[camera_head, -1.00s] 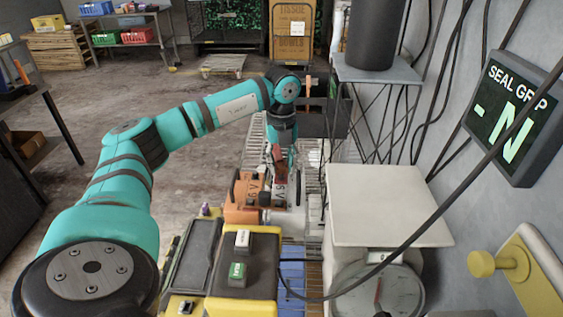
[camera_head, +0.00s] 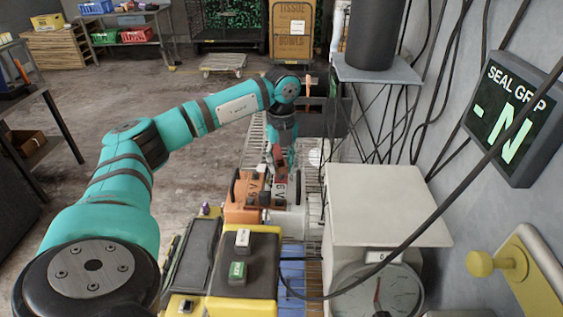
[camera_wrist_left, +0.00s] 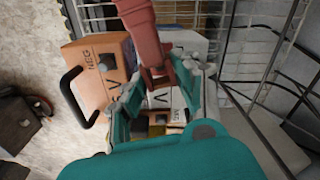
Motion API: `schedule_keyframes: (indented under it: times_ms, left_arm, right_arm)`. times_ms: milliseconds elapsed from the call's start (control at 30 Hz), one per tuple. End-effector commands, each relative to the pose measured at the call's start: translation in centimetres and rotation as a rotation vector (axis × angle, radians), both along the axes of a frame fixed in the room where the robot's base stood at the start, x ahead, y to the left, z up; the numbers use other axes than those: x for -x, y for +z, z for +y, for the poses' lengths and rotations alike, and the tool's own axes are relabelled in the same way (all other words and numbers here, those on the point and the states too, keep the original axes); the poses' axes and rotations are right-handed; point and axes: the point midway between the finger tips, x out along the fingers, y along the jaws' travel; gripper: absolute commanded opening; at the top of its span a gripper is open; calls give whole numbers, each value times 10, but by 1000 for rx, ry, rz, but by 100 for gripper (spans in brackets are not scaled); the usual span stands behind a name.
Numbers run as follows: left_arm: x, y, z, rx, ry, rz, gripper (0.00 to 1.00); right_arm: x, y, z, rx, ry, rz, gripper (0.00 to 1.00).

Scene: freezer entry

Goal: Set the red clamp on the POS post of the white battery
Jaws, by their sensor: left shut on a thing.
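My left gripper (camera_head: 279,171) is shut on the red clamp (camera_wrist_left: 143,38), low over the batteries in the head view. In the left wrist view the clamp runs down between my fingers (camera_wrist_left: 157,98), its lower end close above the white battery. The white battery (camera_head: 291,221) stands right of the orange battery (camera_head: 243,214); its pale top also shows in the wrist view (camera_wrist_left: 188,42). The orange battery (camera_wrist_left: 91,82) there has a NEG label and a dark handle. The white battery's POS post is not clearly seen; whether the clamp touches it I cannot tell. My right gripper is not in view.
A yellow and black unit (camera_head: 247,262) stands in front of the batteries. A white scale (camera_head: 385,205) stands close on the right, with a black cable hanging across it. Wire shelving (camera_wrist_left: 245,45) lies beside the batteries. Open floor is on the left.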

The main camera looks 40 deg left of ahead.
Motion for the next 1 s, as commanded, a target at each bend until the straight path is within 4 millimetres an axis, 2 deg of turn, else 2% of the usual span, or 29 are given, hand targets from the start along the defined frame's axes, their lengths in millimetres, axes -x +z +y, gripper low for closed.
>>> schedule_keyframes:
  times_ms: [400, 1000]
  left_arm:
    - [0, 0, 0, 1, 0, -1, 0]
    - [0, -13, 0, 1, 0, -1, 0]
  right_arm:
    - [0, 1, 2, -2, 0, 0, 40]
    - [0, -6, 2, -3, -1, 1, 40]
